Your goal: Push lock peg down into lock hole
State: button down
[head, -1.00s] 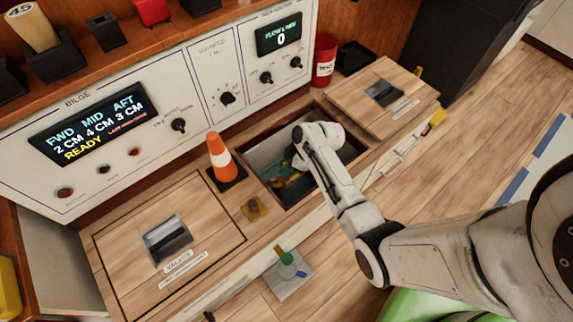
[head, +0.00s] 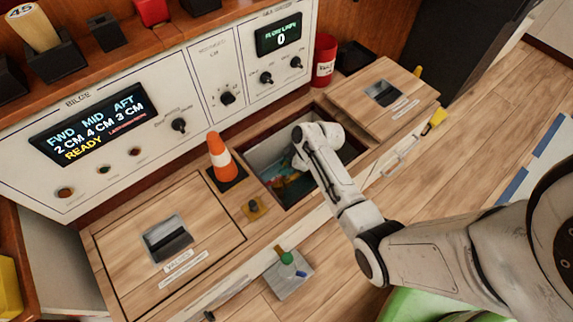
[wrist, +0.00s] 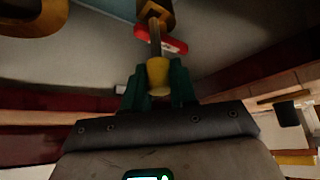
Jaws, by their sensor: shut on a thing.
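In the wrist view, my gripper (wrist: 157,84) has its green fingers closed on the sides of a small yellow knob (wrist: 158,72), which seems to be the lock peg. A thin stem runs from the knob to a brass fitting (wrist: 153,12) with a red tag or lever (wrist: 172,46) beside it. I cannot tell how deep the peg sits, and no lock hole shows clearly. In the head view, my arm reaches into the open floor hatch (head: 262,188); its wrist hides the peg and most of the gripper.
An orange cone (head: 221,158) stands at the hatch's left edge, near a small brass fitting (head: 256,207). A closed valve cover (head: 205,205) lies left, and another wooden cover (head: 362,98) lies right. The control panel (head: 70,170) stands behind. Hatch walls surround my wrist closely.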

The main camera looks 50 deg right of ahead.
aim_at(287, 178)
jog(key=shift+f+b, duration=1.55)
jog(key=shift+f, duration=0.3)
jog(key=c, duration=0.8)
grip_release()
jog(key=p+v, duration=0.4)
jog(key=v, duration=0.7)
jog(key=shift+a, duration=0.1)
dwell(0.3)
